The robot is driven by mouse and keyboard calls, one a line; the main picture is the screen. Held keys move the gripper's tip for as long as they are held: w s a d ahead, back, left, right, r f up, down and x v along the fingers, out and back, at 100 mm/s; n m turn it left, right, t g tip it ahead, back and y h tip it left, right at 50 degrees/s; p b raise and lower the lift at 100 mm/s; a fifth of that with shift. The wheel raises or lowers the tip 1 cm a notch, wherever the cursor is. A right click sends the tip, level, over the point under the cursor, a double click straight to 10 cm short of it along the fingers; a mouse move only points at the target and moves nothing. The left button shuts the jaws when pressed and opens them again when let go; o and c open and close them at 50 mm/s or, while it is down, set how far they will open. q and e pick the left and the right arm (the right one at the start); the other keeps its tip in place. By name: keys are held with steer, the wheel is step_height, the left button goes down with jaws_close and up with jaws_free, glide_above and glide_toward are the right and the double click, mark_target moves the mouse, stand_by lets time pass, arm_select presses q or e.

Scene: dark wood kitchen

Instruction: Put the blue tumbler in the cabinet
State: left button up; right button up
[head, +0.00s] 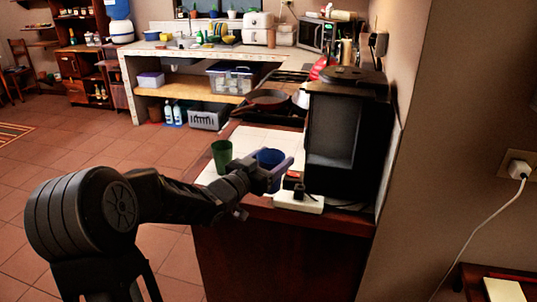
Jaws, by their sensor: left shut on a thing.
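The blue tumbler (269,156) is at the near end of the counter, upright as far as I can see. My left gripper (278,174) is shut on it, with the fingers across its lower part. The gripper hides part of the tumbler, and I cannot tell whether its base touches the counter. A dark box-like cabinet (333,128) with an open-looking front stands on the counter just right of the tumbler. I cannot tell whether this is the task's cabinet. My right gripper is out of view.
A green tumbler (221,156) stands left of the blue one. A white power strip (298,201) lies at the counter's near edge, below the dark cabinet. A pan (268,100) and a red item (318,68) are farther back. A wall closes off the right side.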

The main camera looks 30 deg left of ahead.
arm_select(q)
steer(key=d+f, duration=0.8)
steer(key=d, duration=0.2)
steer(key=d+f+y, duration=0.1)
steer(key=d+f, duration=0.6)
steer(key=d, duration=0.4)
steer(key=shift+w+d+f+n, duration=0.2)
steer(key=shift+d+f+n, duration=0.1)
steer(key=shift+f, duration=0.1)
steer(key=shift+r, duration=0.5)
